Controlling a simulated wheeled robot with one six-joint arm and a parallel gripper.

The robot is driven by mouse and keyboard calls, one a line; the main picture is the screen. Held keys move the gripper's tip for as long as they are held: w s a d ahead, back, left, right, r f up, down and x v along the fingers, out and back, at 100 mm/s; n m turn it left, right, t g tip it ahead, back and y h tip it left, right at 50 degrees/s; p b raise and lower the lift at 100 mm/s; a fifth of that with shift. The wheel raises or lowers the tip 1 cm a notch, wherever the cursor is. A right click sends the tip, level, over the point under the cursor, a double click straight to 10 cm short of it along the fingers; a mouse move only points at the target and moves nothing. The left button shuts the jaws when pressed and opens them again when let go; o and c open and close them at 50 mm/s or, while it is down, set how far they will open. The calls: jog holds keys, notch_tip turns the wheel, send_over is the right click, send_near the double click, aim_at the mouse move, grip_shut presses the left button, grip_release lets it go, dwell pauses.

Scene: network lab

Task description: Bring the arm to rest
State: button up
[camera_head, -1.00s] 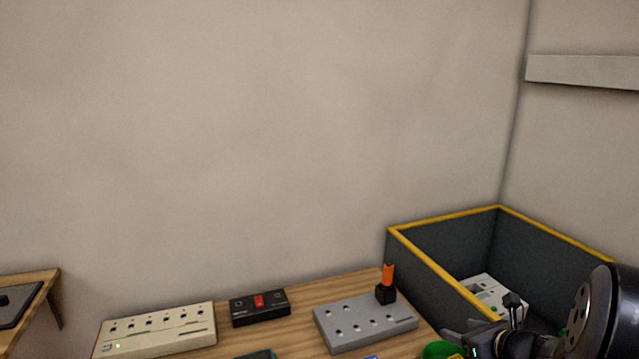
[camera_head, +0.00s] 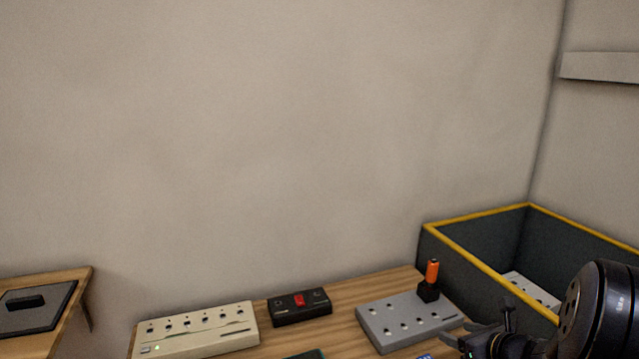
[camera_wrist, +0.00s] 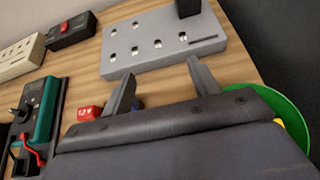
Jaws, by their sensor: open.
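My gripper (camera_wrist: 157,85) is open in the wrist view, its two fingers apart with nothing between them. It hangs above the wooden table, just short of a grey block with several holes (camera_wrist: 160,40). In the head view my gripper (camera_head: 462,335) shows at the lower right, next to the right end of that grey block (camera_head: 405,322). My dark round wrist joint fills the lower right corner there.
A dark bin with a yellow rim (camera_head: 480,262) stands right of the table. A cream block (camera_head: 200,330) and a black box with a red switch (camera_head: 300,306) sit left. A teal device (camera_wrist: 42,115), a red piece (camera_wrist: 90,113) and a green round thing (camera_wrist: 268,110) lie near my gripper.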

notch_tip(320, 180, down, 6)
jog(key=shift+r+b, duration=0.1)
jog(key=shift+b, duration=0.45)
jog(key=v, duration=0.8)
jog(key=shift+r+p, duration=0.25)
jog(key=shift+p, duration=0.2)
jog(key=shift+s+a, duration=0.1)
jog(key=shift+s, duration=0.1)
